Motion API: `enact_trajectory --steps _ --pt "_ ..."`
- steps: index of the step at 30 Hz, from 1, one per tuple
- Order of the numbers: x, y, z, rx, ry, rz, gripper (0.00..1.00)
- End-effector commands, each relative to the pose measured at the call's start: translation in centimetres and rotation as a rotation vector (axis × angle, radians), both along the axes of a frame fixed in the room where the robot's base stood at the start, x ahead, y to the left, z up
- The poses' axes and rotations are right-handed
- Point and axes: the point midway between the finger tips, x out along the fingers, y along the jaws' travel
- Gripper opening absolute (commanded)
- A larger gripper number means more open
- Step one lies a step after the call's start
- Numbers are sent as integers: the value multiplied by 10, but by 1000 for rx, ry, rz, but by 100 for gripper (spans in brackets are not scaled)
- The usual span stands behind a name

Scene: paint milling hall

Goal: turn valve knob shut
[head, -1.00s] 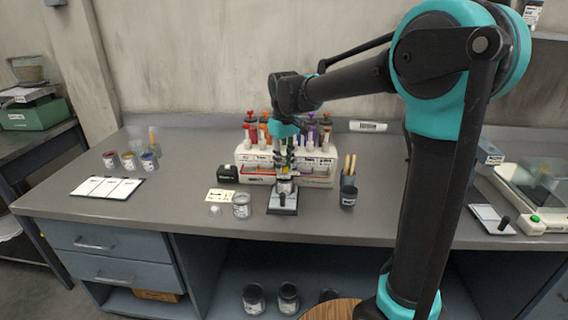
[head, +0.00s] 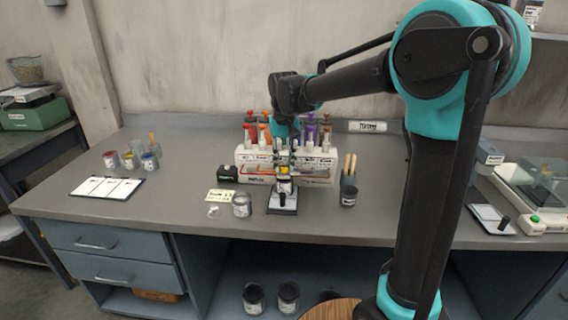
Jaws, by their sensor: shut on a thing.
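A small valve fixture (head: 283,203) with a grey base stands on the bench in front of the tube rack. A small yellow part shows on its upper portion, just below my gripper. My gripper (head: 284,166) reaches down from above, its fingers around the top of the fixture, shut on the valve knob. The knob itself is mostly hidden by the fingers and too small to make out, so its angle cannot be told.
A white rack (head: 318,172) of several coloured tubes stands directly behind. A glass jar (head: 242,206) and label card (head: 221,196) are to the left; a dark cup with sticks (head: 348,194) is to the right.

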Motion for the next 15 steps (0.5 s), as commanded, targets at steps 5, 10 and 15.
enact_trajectory --steps 5,10,15 --pt "0 0 0 0 -1 -3 0" --pt "0 0 0 0 -1 -3 0" --pt "0 0 0 0 0 -2 43"
